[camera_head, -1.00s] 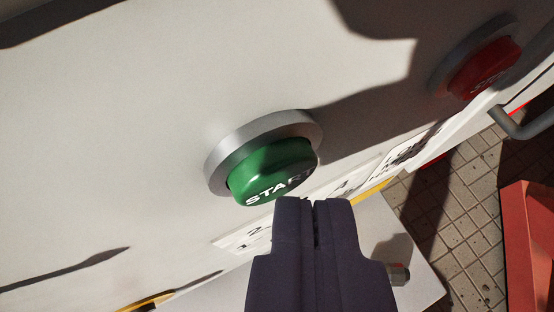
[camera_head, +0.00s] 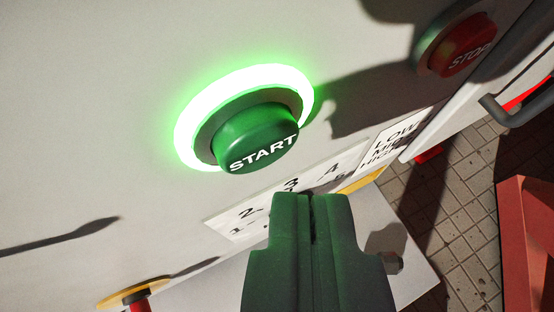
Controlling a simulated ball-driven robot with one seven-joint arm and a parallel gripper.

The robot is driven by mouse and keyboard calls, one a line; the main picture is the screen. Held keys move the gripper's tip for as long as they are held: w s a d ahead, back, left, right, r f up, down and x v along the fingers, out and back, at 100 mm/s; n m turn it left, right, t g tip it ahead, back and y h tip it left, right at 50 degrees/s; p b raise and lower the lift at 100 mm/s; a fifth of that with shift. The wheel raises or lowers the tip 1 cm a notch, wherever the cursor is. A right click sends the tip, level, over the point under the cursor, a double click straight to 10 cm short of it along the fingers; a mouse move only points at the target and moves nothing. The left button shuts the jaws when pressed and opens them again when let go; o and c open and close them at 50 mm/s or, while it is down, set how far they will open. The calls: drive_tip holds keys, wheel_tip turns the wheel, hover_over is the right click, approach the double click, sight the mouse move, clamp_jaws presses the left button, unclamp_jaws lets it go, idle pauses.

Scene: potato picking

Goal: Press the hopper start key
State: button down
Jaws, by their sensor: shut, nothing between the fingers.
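The green start key (camera_head: 258,132), lettered START, sits on a pale panel (camera_head: 110,90) left of the picture's middle. A ring (camera_head: 186,128) around it glows bright green. My gripper (camera_head: 311,200) is shut and empty, below and to the right of the key in the picture. Its fingertips appear apart from the key, with a strip of panel showing between them. Green light tints the fingers.
A red STOP key (camera_head: 462,50) is at the upper right. Labels with numbers (camera_head: 285,195) and LOW, MID, HIGH (camera_head: 392,140) lie below. A grey handle (camera_head: 515,118) and a red frame (camera_head: 528,240) are at the right, over a tiled floor.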

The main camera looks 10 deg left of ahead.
drive_tip(key=shift+s, duration=0.1)
drive_tip(key=s+d, duration=0.1)
drive_tip(key=s, duration=0.1)
drive_tip(key=s+d+b, duration=0.1)
drive_tip(key=s, duration=0.1)
drive_tip(key=shift+d, duration=0.4)
idle(0.7)
